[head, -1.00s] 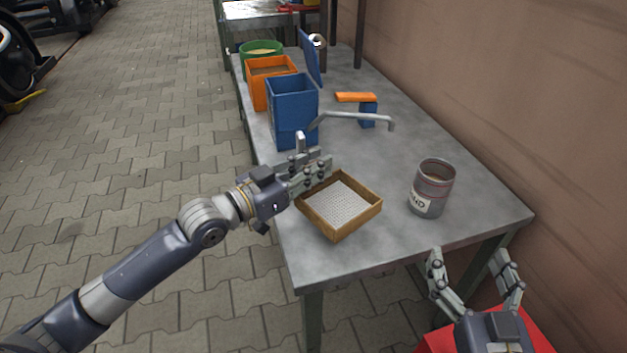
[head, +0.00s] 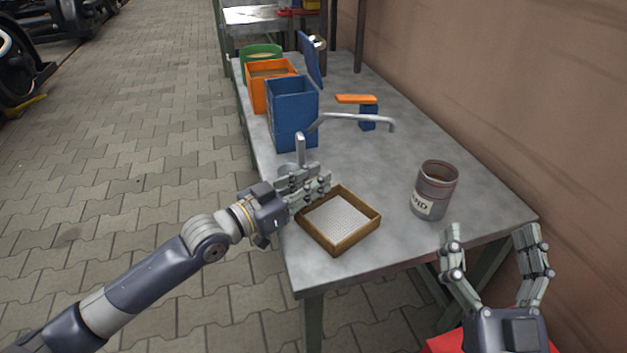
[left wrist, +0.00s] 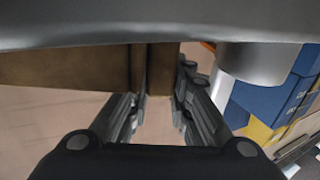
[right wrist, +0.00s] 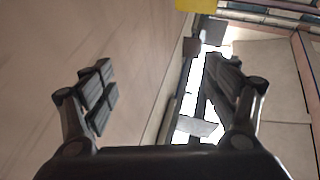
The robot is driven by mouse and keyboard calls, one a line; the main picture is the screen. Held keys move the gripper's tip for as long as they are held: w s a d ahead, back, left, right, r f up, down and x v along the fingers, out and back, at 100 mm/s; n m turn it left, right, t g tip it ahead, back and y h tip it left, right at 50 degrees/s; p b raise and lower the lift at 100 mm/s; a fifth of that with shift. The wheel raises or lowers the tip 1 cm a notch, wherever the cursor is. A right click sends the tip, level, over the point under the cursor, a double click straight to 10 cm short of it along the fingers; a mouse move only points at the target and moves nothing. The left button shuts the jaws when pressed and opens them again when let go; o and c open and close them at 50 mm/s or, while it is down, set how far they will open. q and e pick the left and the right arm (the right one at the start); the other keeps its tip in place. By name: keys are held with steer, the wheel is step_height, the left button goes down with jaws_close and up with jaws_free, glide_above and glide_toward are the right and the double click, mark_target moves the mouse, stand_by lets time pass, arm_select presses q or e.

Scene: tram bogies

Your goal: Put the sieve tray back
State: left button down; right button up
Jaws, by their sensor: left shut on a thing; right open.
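The sieve tray (head: 338,222) is a square wooden frame with a pale mesh bottom, at the near left part of the metal table. My left gripper (head: 318,187) is shut on its far left rim; the wooden rim (left wrist: 160,70) shows between the fingers in the left wrist view. I cannot tell whether the tray touches the table top. My right gripper (head: 497,240) is open and empty, off the table's near right corner; its spread fingers also show in the right wrist view (right wrist: 160,90).
A labelled can (head: 433,190) stands right of the tray. Blue (head: 292,112), orange (head: 270,86) and green (head: 262,56) containers line the table's left edge. A bent metal tube (head: 355,118) and an orange-and-blue piece (head: 357,100) lie behind. The table (head: 400,150) is clear mid-right.

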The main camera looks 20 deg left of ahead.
arm_select(q)
steer(key=c, duration=1.5)
jaws_free()
steer(key=shift+o, duration=0.2)
steer(key=shift+r, duration=0.1)
steer(key=shift+s+a, duration=0.2)
steer(key=shift+s, duration=0.05)
steer(key=p+v, duration=0.1)
steer(key=v, duration=0.5)
steer(key=shift+p+v, duration=0.85)
steer(key=shift+v, duration=1.85)
arm_select(e)
step_height(320, 180, down, 12)
steer(key=d+g+h, duration=0.1)
steer(key=g+h, duration=0.1)
steer(key=g, duration=0.5)
steer(key=shift+w+d+f, duration=0.15)
steer(key=shift+w+d, duration=0.1)
steer(key=shift+w, duration=0.2)
